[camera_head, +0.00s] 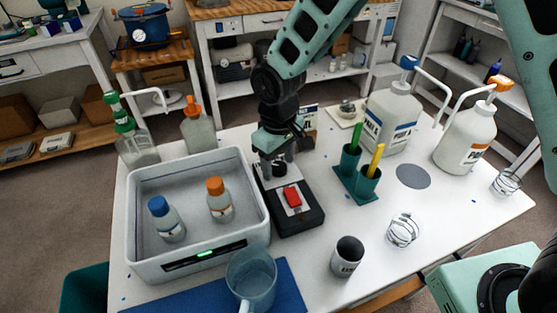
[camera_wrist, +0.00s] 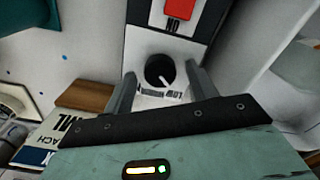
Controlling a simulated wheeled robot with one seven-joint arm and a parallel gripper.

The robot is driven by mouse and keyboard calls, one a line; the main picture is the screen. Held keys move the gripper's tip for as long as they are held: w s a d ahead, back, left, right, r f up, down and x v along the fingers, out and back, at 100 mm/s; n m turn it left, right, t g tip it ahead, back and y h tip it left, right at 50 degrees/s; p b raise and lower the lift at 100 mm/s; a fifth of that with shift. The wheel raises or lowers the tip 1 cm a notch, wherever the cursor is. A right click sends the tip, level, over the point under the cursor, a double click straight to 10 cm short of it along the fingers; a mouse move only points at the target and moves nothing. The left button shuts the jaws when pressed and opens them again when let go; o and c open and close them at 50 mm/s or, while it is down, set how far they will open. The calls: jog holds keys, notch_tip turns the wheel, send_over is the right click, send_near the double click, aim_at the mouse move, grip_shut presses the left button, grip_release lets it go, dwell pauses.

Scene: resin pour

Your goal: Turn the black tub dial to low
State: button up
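The black tub dial (camera_wrist: 159,70) is a round knob with a white pointer line on a pale plate. In the wrist view the pointer slants down and right, towards upside-down printing that looks like LOW (camera_wrist: 174,95). My gripper (camera_wrist: 161,76) is open, one finger on each side of the dial, with gaps showing between fingers and knob. In the head view my gripper (camera_head: 276,163) points down over the dial end of the black control box (camera_head: 308,219), and the dial (camera_head: 280,170) is partly hidden. The white tub (camera_head: 137,225) stands left of the box.
A red switch (camera_head: 292,197) sits on the box close to the dial. The tub holds a blue-capped bottle (camera_head: 166,220) and an orange-capped bottle (camera_head: 219,201). A green pen holder (camera_head: 357,186) and large pump jugs (camera_head: 390,118) stand to the right. A clear jug (camera_head: 251,279) is in front.

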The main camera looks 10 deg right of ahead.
aim_at(279, 166)
notch_tip(279, 166, up, 17)
jog(key=shift+r, duration=0.2)
dwell(0.4)
